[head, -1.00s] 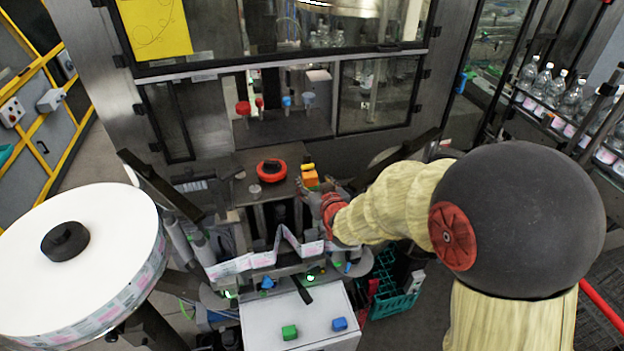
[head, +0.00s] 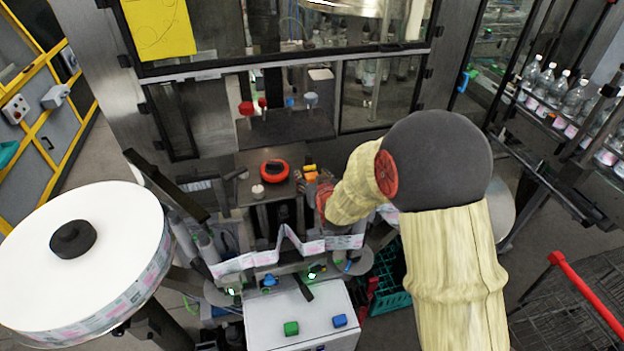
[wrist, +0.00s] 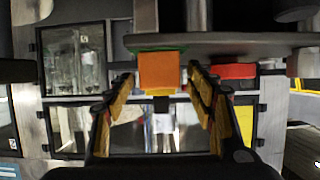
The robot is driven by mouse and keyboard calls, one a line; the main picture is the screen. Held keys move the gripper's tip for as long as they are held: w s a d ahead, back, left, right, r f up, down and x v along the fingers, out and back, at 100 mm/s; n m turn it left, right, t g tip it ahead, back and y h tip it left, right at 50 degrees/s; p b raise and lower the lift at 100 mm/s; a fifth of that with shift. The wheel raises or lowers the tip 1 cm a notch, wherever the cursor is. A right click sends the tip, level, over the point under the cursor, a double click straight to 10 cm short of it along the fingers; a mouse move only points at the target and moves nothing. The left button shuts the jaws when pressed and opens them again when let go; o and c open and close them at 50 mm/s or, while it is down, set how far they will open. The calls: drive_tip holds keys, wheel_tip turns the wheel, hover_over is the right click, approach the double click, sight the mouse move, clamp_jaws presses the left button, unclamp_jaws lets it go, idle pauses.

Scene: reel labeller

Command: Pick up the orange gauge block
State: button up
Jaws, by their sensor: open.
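The orange gauge block (head: 311,176) sits on the grey metal table by the machine, right of a round red-and-black object (head: 274,171). In the wrist view the orange block (wrist: 161,72) shows between the two finger tips, with a thin green edge along the side towards the table. My gripper (head: 321,187) is at the block's near right side in the head view and partly covers it. In the wrist view my gripper (wrist: 162,82) is open, with a visible gap between each finger and the block.
The grey table (head: 259,194) is narrow. A red part (wrist: 234,71) shows beside the right finger in the wrist view. A label web (head: 240,263) runs in front of the table, below my arm. A large label reel (head: 130,230) stands at left. Glass machine doors (head: 375,95) stand behind.

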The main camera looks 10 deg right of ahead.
drive_tip(key=shift+c, duration=0.4)
drive_tip(key=c, duration=1.3)
drive_tip(key=shift+r, duration=0.15)
